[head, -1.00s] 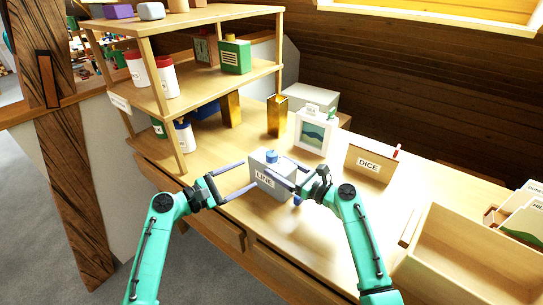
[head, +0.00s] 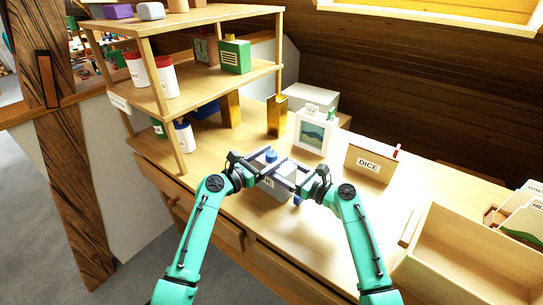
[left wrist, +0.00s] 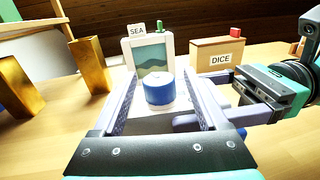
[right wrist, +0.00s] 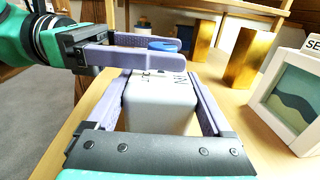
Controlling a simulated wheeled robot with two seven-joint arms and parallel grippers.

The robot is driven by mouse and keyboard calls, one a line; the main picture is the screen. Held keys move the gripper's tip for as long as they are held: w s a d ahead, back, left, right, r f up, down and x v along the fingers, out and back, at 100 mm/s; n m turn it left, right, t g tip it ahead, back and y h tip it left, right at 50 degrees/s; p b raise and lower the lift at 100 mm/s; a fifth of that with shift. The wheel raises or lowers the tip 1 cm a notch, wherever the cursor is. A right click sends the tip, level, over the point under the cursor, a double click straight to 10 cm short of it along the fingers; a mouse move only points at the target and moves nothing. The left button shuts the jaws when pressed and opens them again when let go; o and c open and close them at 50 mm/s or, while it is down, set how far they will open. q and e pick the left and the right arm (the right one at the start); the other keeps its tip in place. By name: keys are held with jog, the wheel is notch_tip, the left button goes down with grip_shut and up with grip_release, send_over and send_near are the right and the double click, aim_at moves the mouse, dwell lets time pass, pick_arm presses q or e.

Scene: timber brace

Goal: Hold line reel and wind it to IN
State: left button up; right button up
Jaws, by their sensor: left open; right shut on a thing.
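The line reel is a grey box (right wrist: 160,103) with a blue knob on top, standing on the desk. The knob (left wrist: 159,89) sits between the fingers of my left gripper (left wrist: 165,95), which is open with a gap on both sides. In the head view my left gripper (head: 268,163) is over the top of the reel. My right gripper (right wrist: 162,95) is shut on the reel's grey body, one finger along each side. Part of the lettering on the reel's face shows in the right wrist view; the grippers hide much of the reel in the head view.
A framed picture (head: 314,133) and a DICE box (head: 369,164) stand behind the reel. Gold vases (head: 277,117) stand behind it to the left, near a shelf unit (head: 180,90). An open wooden tray (head: 425,230) is at right. The desk front is mostly clear.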

pick_arm(q)
jog(key=shift+d, duration=0.1)
grip_shut()
jog(key=m+g+h, duration=0.3)
jog(key=g, duration=0.2)
jog(key=shift+w+m, duration=0.15)
jog(key=shift+m, duration=0.25)
jog(key=shift+m+g+h, duration=0.3)
jog(key=shift+g+h, duration=0.1)
jog(key=shift+g, duration=0.1)
jog(key=shift+f, duration=0.1)
grip_release()
jog(key=v, duration=1.2)
